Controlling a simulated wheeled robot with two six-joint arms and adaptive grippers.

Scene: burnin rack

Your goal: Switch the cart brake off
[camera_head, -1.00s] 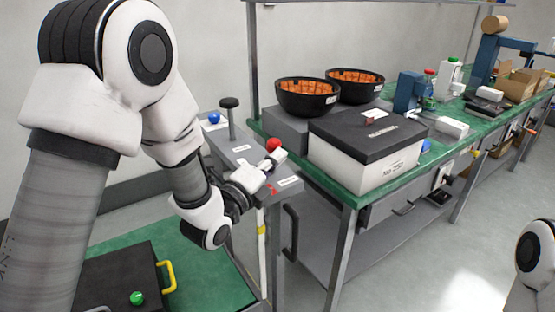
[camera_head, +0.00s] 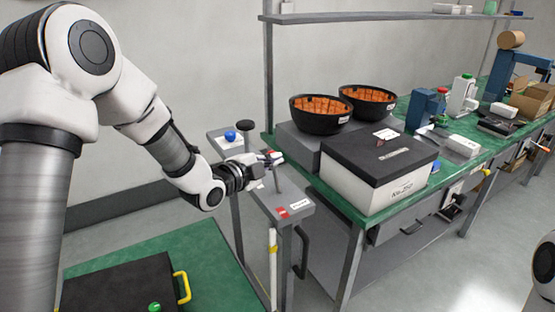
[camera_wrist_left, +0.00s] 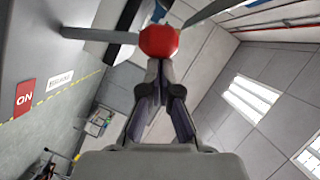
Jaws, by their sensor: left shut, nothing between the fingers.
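The brake lever stands on the grey cart top (camera_head: 292,196). Its upright rod (camera_head: 277,180) shows in the head view, with its upper end mostly hidden by my left gripper (camera_head: 272,158). In the left wrist view its red ball knob (camera_wrist_left: 159,42) sits on the grey rod (camera_wrist_left: 98,35), just beyond the tips of my left gripper (camera_wrist_left: 160,68). The gripper is shut and empty; I cannot tell whether it touches the knob. A red "ON" label (camera_wrist_left: 24,97) is on the cart surface, left in the wrist view. My right gripper is out of view.
A blue knob (camera_head: 230,135) and a black-topped post (camera_head: 246,125) stand behind the gripper. A black-lidded white box (camera_head: 375,170) and two black bowls (camera_head: 320,122) (camera_head: 368,110) are on the bench to the right. A black case (camera_head: 120,285) lies at lower left.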

